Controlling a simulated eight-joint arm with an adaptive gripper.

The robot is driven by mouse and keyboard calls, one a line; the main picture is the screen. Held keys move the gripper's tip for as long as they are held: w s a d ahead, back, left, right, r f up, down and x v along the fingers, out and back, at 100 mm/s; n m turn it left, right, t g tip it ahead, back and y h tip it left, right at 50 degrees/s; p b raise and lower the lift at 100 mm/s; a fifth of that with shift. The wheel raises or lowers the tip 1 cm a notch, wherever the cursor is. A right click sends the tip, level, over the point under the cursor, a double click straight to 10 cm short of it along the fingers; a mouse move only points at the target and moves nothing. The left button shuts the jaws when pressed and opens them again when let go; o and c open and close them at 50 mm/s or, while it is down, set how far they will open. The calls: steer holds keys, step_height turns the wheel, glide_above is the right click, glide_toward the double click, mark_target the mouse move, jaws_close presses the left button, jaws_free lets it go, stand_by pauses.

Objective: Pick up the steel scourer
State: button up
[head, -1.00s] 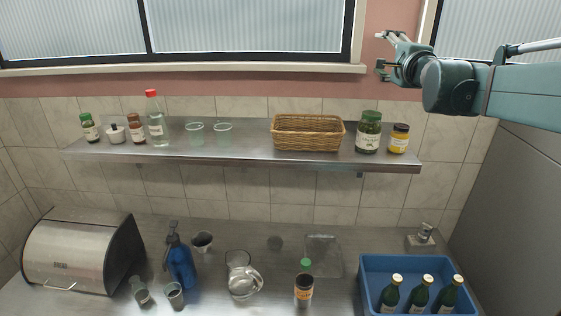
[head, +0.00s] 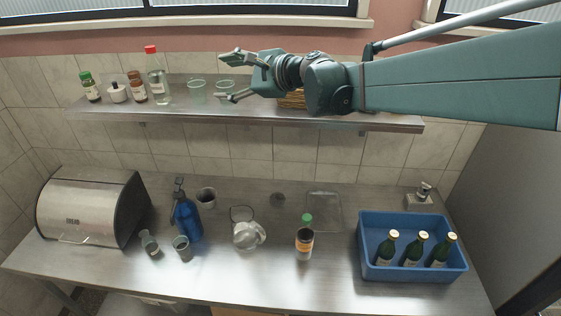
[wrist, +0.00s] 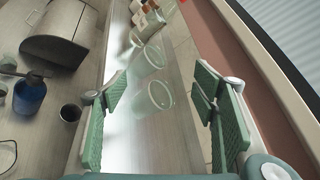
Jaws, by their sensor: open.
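The steel scourer appears to be the small, round, dark grey thing (head: 277,199) at the back of the steel counter, left of a clear flat dish; it is too small to make out its texture. It does not show clearly in the wrist view. My gripper (head: 229,77) is open and empty, high above the counter in front of the wall shelf, left of the scourer and well apart from it. In the wrist view my gripper (wrist: 158,92) has its fingers spread, with two clear cups beyond them.
The shelf (head: 245,122) holds clear cups (head: 197,92), bottles and a wicker basket (head: 291,98) partly hidden by my arm. On the counter stand a bread bin (head: 90,210), blue spray bottle (head: 185,216), glass jug (head: 248,234), green-capped bottle (head: 304,240) and blue crate (head: 412,273).

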steer(key=s+a+f+g, duration=0.5)
steer(key=s+a+f, duration=0.5)
steer(key=s+a, duration=0.4)
steer(key=w+d+f+n+h+b, duration=0.1)
steer(key=w+f+n+h, duration=0.2)
steer(key=f, duration=0.9)
steer(key=w+d+f+h, duration=0.1)
steer(key=w+f+h, duration=0.35)
steer(key=f, duration=0.75)
steer(key=m+h, duration=0.6)
steer(key=h, duration=0.1)
glide_above(277, 197)
steer(key=f, duration=1.6)
steer(key=shift+s+a+f, duration=0.2)
steer(key=shift+s+a, duration=0.05)
steer(key=shift+f, duration=0.15)
steer(key=shift+x, duration=2.4)
steer(key=shift+c, duration=0.5)
